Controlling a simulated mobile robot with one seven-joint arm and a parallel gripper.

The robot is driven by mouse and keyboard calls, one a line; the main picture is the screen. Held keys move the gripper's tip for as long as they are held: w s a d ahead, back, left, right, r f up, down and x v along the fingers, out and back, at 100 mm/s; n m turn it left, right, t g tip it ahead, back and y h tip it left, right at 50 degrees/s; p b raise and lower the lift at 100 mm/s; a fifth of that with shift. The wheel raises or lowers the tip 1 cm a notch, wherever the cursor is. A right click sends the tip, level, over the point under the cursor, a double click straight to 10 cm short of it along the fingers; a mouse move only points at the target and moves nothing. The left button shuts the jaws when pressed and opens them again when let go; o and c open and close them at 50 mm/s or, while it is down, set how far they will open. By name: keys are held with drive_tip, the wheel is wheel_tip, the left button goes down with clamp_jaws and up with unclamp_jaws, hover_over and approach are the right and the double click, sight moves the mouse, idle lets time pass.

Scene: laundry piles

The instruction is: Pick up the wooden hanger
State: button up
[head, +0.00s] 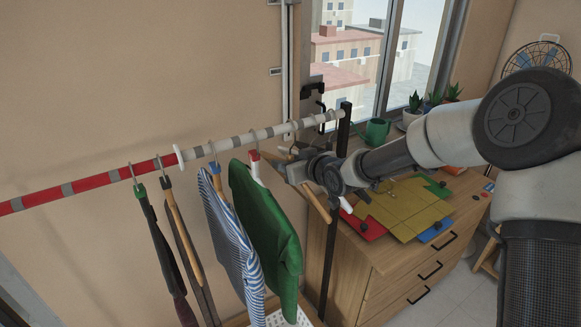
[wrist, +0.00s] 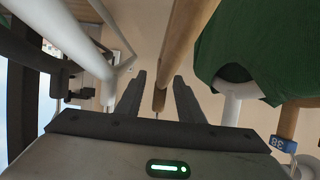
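The bare wooden hanger (head: 317,204) hangs near the right end of the rack's rail, just right of the green shirt. In the wrist view its wooden bar (wrist: 181,48) runs down between my two fingers. My gripper (head: 289,167) is at the hanger's upper part, below the rail. In the wrist view my gripper (wrist: 158,92) is open, with a finger on each side of the bar and small gaps visible. The hanger's hook is hard to make out behind my gripper in the head view.
The green shirt (head: 265,215) hangs close left of my gripper, then a striped shirt (head: 232,240) and dark garments. The rail (head: 240,141) and black post (head: 331,235) are close by. A wooden dresser (head: 385,277) with folders and plants stands right.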

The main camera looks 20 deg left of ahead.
drive_tip(key=shift+x, duration=1)
drive_tip(key=shift+c, duration=0.2)
clamp_jaws()
drive_tip(key=shift+r, duration=0.1)
drive_tip(key=shift+r, duration=0.25)
drive_tip(key=r, duration=0.3)
drive_tip(key=shift+d+b, duration=0.2)
drive_tip(key=shift+b, duration=0.1)
hover_over(322, 206)
drive_tip(key=shift+s+f, duration=0.1)
